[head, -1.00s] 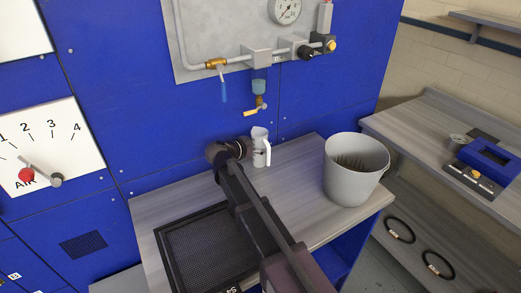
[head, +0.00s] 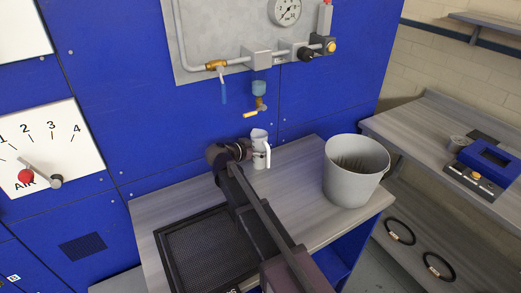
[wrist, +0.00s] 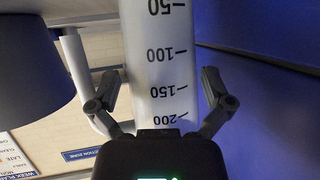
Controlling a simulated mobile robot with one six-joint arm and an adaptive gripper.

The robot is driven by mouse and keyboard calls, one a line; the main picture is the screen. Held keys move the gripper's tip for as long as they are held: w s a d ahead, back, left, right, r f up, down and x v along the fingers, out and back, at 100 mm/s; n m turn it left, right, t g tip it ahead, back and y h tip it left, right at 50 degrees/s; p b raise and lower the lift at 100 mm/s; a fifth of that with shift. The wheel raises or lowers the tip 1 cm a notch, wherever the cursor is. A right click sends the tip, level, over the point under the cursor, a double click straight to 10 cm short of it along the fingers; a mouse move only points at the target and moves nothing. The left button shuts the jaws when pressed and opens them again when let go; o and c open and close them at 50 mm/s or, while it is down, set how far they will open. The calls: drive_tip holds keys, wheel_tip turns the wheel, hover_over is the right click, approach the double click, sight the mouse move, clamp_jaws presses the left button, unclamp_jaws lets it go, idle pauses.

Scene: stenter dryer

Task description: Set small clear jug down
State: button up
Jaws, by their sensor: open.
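The small clear jug (head: 260,150) stands upright at the back of the grey bench, below the drain tap on the blue panel. In the wrist view the jug (wrist: 158,60) fills the middle, with dark graduation marks from 50 to 200 and its handle on the left. My gripper (wrist: 160,95) is open, with one finger on each side of the jug and a visible gap beside them. In the head view my gripper (head: 240,152) is at the jug's left side, partly hidden by my wrist.
A grey bucket (head: 353,185) stands to the right on the bench (head: 300,172). A black mesh tray (head: 208,250) lies at the front left. Bench between jug and bucket is clear.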

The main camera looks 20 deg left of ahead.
drive_tip(key=shift+r, duration=0.2)
drive_tip(key=p+v, duration=0.4)
drive_tip(key=v, duration=0.8)
drive_tip(key=shift+p, duration=0.3)
